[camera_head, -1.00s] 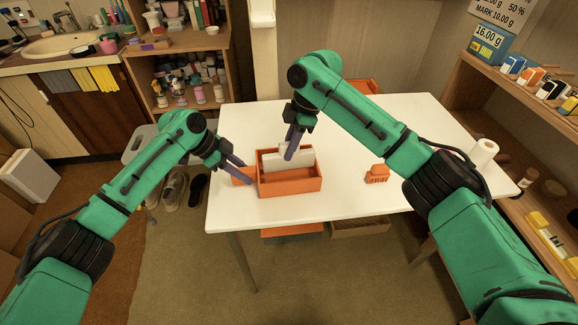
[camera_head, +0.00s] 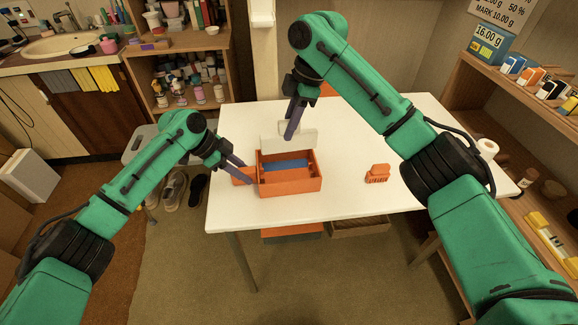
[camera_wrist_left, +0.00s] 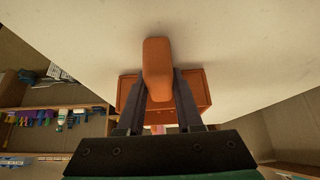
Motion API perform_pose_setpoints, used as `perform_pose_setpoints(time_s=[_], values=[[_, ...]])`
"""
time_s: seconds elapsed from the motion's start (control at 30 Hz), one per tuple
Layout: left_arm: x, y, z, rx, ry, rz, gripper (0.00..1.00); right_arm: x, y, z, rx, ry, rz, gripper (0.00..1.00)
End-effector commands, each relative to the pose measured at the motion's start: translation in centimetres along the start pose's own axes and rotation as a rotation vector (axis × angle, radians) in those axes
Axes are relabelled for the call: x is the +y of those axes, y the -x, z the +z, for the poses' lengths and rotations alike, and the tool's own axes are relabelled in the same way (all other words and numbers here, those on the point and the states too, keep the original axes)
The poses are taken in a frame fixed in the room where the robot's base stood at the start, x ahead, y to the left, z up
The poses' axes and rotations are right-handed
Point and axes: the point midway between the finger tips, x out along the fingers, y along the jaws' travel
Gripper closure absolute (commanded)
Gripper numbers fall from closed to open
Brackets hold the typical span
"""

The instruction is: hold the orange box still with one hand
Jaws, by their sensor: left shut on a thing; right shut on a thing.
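The orange box (camera_head: 291,184) stands upright and open-topped on the white table, with a blue thing (camera_head: 288,165) inside. A rounded orange piece (camera_wrist_left: 157,68) sticks out at its left end, like a handle. My left gripper (camera_head: 246,173) is shut on that piece, one finger on each side of it in the left wrist view (camera_wrist_left: 160,82). My right gripper (camera_head: 290,138) is shut on a thin whitish panel (camera_head: 272,142) and holds it upright above the back of the box. The panel's lower edge is hidden behind the box's rear wall.
An orange brush-like thing (camera_head: 377,173) lies on the white table (camera_head: 340,200) to the right of the box. A white roll (camera_head: 487,149) is at the table's right end. Shelves with small boxes stand at the right. The table's right half is mostly free.

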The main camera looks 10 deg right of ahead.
Motion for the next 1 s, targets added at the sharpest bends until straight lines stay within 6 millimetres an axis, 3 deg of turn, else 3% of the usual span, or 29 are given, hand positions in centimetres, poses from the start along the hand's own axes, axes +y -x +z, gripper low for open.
perform_pose_setpoints(time_s=[0.43,0.47,0.5,0.53,0.87,1.0], values=[[0.1,-0.1,0.1,-0.002,0.001,0.002,1.0,0.0,0.0,0.0,0.0,0.0,0.0,1.0],[0.1,-0.1,0.1,-0.002,0.001,0.002,0.54,0.0,-0.1,0.0,0.0,0.0,0.0,1.0],[0.1,-0.1,0.1,-0.002,0.001,0.002,0.39,0.0,0.0,0.0,0.0,0.0,0.0,1.0],[0.1,-0.1,0.1,-0.002,0.001,0.002,0.31,0.0,-0.1,0.0,0.0,0.0,0.0,1.0],[0.0,0.2,0.0,-0.001,0.0,0.0,0.31,0.0,0.0,0.0,0.0,0.0,0.0,1.0],[-0.1,2.3,0.1,-0.001,0.0,-0.002,0.31,0.0,0.0,0.0,0.0,0.0,0.0,1.0]])
